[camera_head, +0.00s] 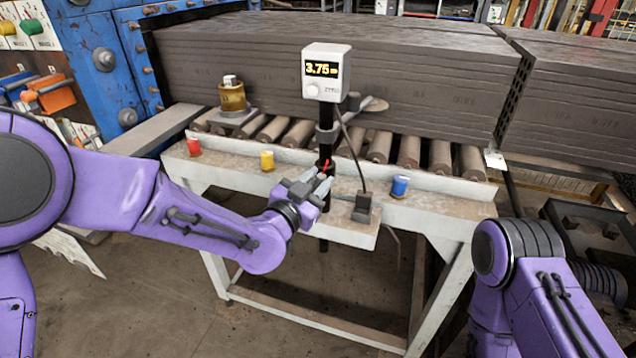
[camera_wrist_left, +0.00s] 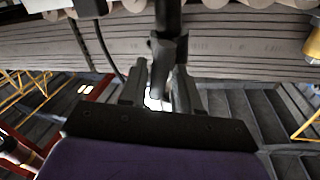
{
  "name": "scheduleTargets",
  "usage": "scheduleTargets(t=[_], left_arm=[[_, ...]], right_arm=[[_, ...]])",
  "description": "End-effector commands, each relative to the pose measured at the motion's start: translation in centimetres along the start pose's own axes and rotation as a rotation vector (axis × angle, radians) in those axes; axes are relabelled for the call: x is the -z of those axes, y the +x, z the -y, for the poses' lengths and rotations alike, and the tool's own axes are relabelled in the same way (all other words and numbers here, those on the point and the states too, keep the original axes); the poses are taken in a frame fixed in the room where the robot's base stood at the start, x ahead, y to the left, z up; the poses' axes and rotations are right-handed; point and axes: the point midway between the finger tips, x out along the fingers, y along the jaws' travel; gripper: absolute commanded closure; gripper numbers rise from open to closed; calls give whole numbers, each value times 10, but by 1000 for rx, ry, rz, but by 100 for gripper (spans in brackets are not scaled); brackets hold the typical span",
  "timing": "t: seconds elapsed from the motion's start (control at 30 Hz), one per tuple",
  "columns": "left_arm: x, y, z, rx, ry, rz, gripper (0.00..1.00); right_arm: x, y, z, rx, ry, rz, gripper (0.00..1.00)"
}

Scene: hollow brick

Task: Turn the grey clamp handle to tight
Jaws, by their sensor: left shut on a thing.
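My left gripper (camera_head: 318,186) is at the black upright post (camera_head: 325,138) in front of the roller table. In the left wrist view, the gripper's two fingers (camera_wrist_left: 160,90) are closed on the dark grey clamp handle (camera_wrist_left: 158,62), which hangs between them beside the post. In the head view the handle is mostly hidden by the fingers; a small red mark shows just above them. A white gauge (camera_head: 327,74) on top of the post reads 3.75. My right arm is at the lower right; its gripper is out of view.
Red (camera_head: 193,146), yellow (camera_head: 267,160) and blue (camera_head: 400,186) small cylinders stand along the table ledge (camera_head: 225,165). A black block (camera_head: 362,208) with a cable stands right of the post. A brass-coloured pot (camera_head: 232,97) is behind at left. Long grey bricks (camera_head: 420,75) lie on the rollers.

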Motion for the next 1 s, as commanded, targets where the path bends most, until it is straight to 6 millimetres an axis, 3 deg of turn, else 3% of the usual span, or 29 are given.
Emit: scheduleTargets(t=[0.03, 0.13, 0.27, 0.5, 0.53, 0.6, 0.87, 1.0], left_arm=[[-6, 0, 0, 8, -59, -18, 98], [-6, 0, 2, 17, -194, -46, 98], [-2, 0, 4, 22, -283, -63, 98], [0, 0, 5, 22, -285, -62, 99], [0, 0, 5, 22, -285, -61, 62], [-1, 0, 4, 22, -285, -61, 46], [-1, -1, 4, 20, -284, -60, 46], [-4, -16, 3, 20, -283, -59, 46]], right_arm=[[-6, 14, 1, 0, 0, 0, 57], [-11, 25, 2, 0, 0, 0, 57], [-12, 28, 2, 0, 0, 0, 57], [-11, 26, 2, 0, 0, 0, 57], [-11, 26, 2, 0, 0, 0, 57], [-11, 26, 2, 0, 0, 0, 57], [-11, 26, 2, 0, 0, 0, 57], [-14, 33, 3, 0, 0, 0, 57]])
